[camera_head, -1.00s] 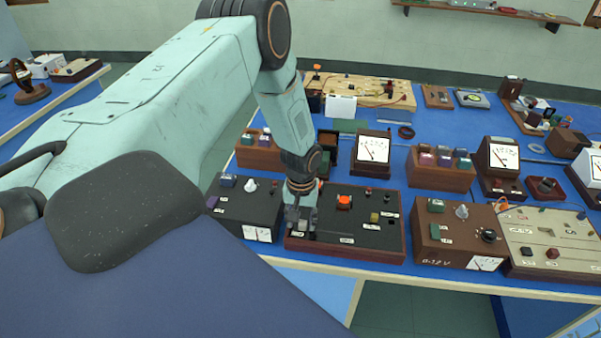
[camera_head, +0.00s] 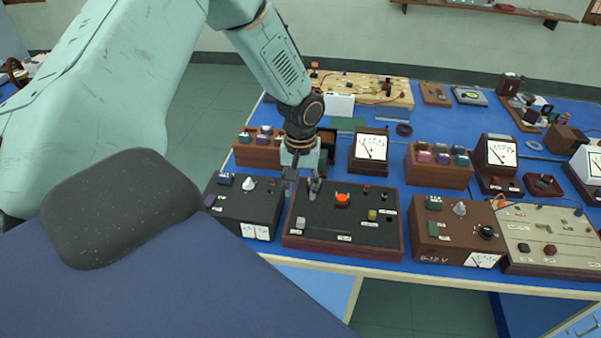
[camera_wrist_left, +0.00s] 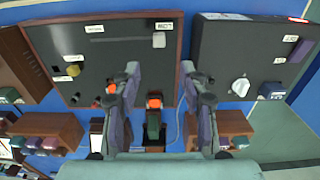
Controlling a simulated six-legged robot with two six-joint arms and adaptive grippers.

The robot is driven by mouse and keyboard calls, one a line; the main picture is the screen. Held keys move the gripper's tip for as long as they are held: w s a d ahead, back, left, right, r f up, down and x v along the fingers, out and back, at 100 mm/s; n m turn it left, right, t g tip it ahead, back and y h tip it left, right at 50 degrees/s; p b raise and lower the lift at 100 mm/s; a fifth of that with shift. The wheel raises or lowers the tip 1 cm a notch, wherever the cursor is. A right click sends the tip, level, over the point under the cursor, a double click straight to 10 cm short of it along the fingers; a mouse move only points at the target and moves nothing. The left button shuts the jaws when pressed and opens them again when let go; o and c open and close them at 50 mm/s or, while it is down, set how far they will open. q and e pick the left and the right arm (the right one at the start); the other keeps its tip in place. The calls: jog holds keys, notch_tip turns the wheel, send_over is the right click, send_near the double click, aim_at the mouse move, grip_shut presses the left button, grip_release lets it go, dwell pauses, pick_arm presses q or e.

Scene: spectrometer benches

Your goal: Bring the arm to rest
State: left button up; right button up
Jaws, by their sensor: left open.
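My left arm (camera_head: 283,62) reaches in from the upper left in the head view. Its gripper (camera_head: 302,188) points down over the back left corner of a black panel with a wooden rim (camera_head: 340,240). The gripper is open, with nothing between its fingers. In the left wrist view the two fingers (camera_wrist_left: 160,80) stand apart. The black panel (camera_wrist_left: 110,35) lies on the left there, and a dark box with a white knob (camera_wrist_left: 250,60) on the right. My right gripper is not in view.
A wooden block rack (camera_head: 262,156) and a meter (camera_head: 371,150) stand behind the panel. A brown power box (camera_head: 457,255) stands to its right. Several more instruments crowd the blue bench, with little bare surface around the gripper. Floor shows left of the bench.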

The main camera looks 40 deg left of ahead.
pick_arm(q)
jog(key=shift+a+r, duration=0.1)
jog(key=shift+r, duration=0.25)
dwell(0.3)
jog(key=w+d+f+m+t+h, duration=0.1)
jog(key=w+d+m+t, duration=0.15)
jog(key=d, duration=0.25)
jog(key=s+d+f+m+t+b, duration=0.1)
jog(key=s+d+f+b, duration=0.55)
jog(key=f, duration=0.35)
jog(key=s+d+f+m+g+b, duration=0.1)
jog(key=s+f+b, duration=0.5)
jog(key=s+f, duration=0.4)
jog(key=s+d+f+m+g+y+b, duration=0.1)
jog(key=s+d+f+g+b, duration=0.1)
jog(key=s+f+b, duration=0.5)
jog(key=s+f, duration=0.3)
jog(key=s, duration=0.4)
jog(key=shift+d+f, duration=0.25)
jog(key=shift+d, duration=0.05)
